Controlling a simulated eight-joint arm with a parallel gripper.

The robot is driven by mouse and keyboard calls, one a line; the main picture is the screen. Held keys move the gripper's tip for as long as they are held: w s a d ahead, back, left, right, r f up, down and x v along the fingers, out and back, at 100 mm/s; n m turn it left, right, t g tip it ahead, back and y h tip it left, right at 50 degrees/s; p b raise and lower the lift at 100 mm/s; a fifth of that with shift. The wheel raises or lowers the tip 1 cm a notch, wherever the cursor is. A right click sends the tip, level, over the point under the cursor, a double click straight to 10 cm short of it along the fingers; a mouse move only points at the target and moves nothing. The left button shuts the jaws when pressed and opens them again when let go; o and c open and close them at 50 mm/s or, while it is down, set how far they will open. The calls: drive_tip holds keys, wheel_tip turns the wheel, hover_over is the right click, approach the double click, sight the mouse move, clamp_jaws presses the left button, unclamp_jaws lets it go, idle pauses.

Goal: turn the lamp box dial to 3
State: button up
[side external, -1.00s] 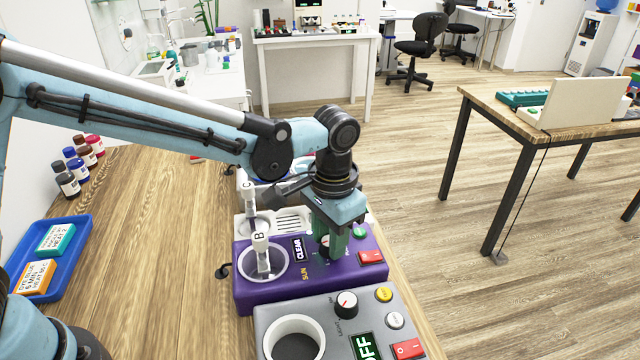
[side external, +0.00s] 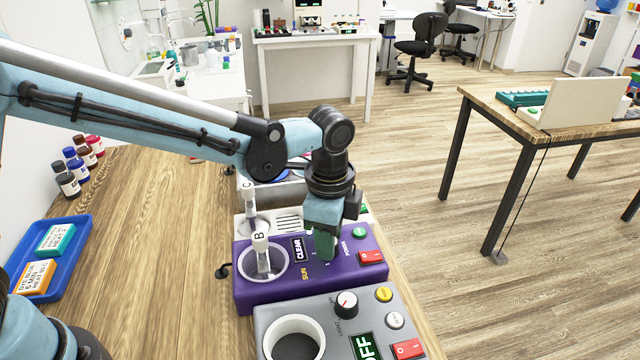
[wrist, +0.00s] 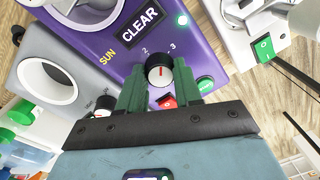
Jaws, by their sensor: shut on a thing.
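The purple box (side external: 262,292), marked SUN with a CLEAR display, stands on the wooden bench; I take it for the lamp box. Its dial (wrist: 160,70) is a dark knob with a pale grey cap and a red pointer line. The numbers 2 and 3 show beyond the dial in the wrist view, and the pointer aims roughly between them. My gripper (wrist: 160,84) has its green fingers on both sides of the dial, shut on it. In the side view my gripper (side external: 326,256) reaches down onto the purple box and hides the dial.
A cup lid post marked B (side external: 262,250) stands in the purple box's round well. A red switch (side external: 371,257) and green button (side external: 360,233) are close right of the gripper. A grey box (side external: 280,318) with its own dial (side external: 345,304) sits in front; a white box (wrist: 228,42) sits behind.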

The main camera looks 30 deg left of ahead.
drive_tip(key=m, duration=0.5)
drive_tip(key=shift+m, duration=0.4)
idle(0.3)
drive_tip(key=o, duration=1)
drive_tip(key=shift+o, duration=0.2)
wheel_tip(320, 180, up, 12)
drive_tip(key=shift+s, duration=0.2)
drive_tip(key=shift+a, duration=0.1)
drive_tip(key=s+a+f+n+t, duration=0.2)
drive_tip(key=s+a+n, duration=0.3)
drive_tip(key=a+n, duration=0.5)
drive_tip(key=s+a+f+n+t, duration=0.3)
drive_tip(key=s+a+n+t, duration=0.1)
drive_tip(key=a+n, duration=0.6)
drive_tip(key=shift+s+n+t, duration=0.3)
drive_tip(key=shift+s+t, duration=0.1)
drive_tip(key=shift+s, duration=0.15)
